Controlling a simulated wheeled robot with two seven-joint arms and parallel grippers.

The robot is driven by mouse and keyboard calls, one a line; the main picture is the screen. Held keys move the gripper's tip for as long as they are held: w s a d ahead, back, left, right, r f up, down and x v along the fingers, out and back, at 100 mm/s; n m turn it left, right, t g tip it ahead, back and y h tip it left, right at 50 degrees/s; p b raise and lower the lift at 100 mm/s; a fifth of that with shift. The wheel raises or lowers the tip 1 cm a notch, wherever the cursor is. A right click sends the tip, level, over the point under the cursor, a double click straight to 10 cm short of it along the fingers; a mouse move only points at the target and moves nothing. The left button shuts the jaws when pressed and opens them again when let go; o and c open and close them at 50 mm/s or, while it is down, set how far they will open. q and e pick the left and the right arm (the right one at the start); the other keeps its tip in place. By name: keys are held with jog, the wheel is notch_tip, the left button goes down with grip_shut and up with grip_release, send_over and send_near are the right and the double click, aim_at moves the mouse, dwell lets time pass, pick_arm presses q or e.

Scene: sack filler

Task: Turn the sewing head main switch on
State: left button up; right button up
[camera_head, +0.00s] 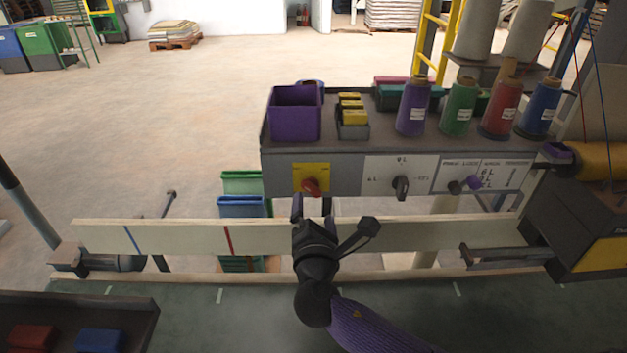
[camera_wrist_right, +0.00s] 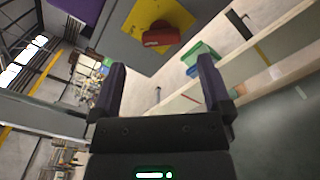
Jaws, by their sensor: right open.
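A red rotary switch (camera_head: 311,187) sits on a yellow plate (camera_head: 300,170) at the left of the grey machine's front panel. The red switch also shows in the right wrist view (camera_wrist_right: 160,36), on its yellow plate at the top. No label naming it as the main switch is readable. My right gripper (camera_head: 312,205) is open and empty just below the switch in the head view. In the right wrist view its two fingers (camera_wrist_right: 161,78) are spread, with the switch beyond them and apart from them. My left gripper is not in view.
A purple bin (camera_head: 295,115) and thread cones (camera_head: 413,106) stand on the panel's top. A pale horizontal board (camera_head: 180,237) runs below.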

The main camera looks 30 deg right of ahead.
aim_at(314, 191)
jog(key=b+x, duration=0.1)
jog(key=x, duration=0.5)
jog(key=shift+w+d+f, duration=0.1)
jog(key=shift+w+d, duration=0.05)
jog(key=shift+w, duration=0.2)
jog(key=shift+w+d, duration=0.2)
jog(key=shift+w, duration=0.15)
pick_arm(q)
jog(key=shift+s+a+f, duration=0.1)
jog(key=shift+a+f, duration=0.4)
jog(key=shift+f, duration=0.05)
pick_arm(e)
jog(key=shift+c, duration=0.5)
jog(key=c, duration=1.1)
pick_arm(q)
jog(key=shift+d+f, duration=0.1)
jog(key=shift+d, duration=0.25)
